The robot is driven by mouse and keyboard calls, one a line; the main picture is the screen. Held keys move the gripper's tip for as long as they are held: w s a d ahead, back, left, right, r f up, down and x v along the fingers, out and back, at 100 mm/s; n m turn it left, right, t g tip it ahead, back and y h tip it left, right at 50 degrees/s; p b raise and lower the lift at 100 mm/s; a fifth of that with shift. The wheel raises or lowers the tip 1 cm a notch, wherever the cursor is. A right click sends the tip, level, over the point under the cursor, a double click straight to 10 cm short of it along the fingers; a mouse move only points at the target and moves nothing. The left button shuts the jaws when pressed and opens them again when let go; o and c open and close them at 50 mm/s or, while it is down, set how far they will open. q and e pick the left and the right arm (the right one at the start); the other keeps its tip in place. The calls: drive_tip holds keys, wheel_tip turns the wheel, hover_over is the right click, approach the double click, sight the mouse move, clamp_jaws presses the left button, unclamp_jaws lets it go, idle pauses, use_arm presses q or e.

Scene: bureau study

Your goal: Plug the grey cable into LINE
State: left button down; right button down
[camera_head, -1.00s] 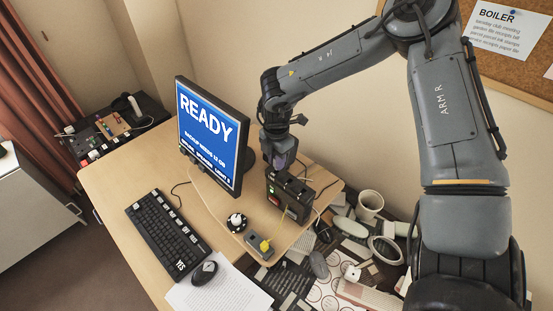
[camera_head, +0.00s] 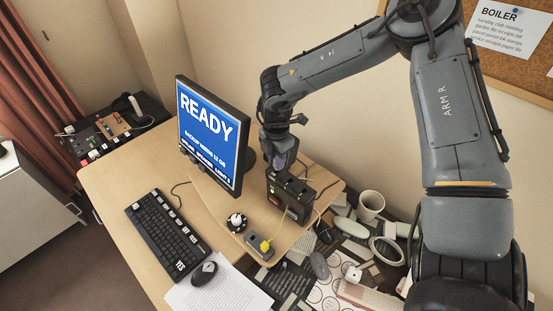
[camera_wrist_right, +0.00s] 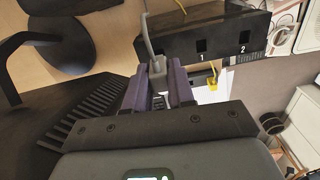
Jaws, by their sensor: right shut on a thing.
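My right gripper (camera_head: 279,161) is at the back of the desk, just above the black box (camera_head: 290,197). In the right wrist view its two purple fingers (camera_wrist_right: 157,82) are shut on a small grey plug (camera_wrist_right: 157,67). The grey cable (camera_wrist_right: 148,34) runs up from the plug, past the black box's face (camera_wrist_right: 222,36). Two dark square sockets on that face are marked 1 and 2. The plug is close to the box's left part. I cannot tell whether it touches the box, and no LINE label is readable. My left gripper is out of view.
The monitor (camera_head: 212,130) reads READY and stands close left of my gripper. A yellow cable runs from the box to a grey block (camera_head: 260,250). A mug (camera_head: 369,206) and clutter lie to the right. The keyboard (camera_head: 167,233) and mouse (camera_head: 204,273) are in front.

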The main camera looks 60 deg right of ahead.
idle(0.6)
idle(0.4)
drive_tip(key=shift+b, duration=0.55)
idle(0.8)
drive_tip(key=shift+f+b, duration=0.3)
drive_tip(key=shift+b, duration=0.1)
idle(0.3)
drive_tip(key=shift+f+b, duration=0.1)
drive_tip(key=shift+b, duration=0.25)
idle(0.4)
idle(0.6)
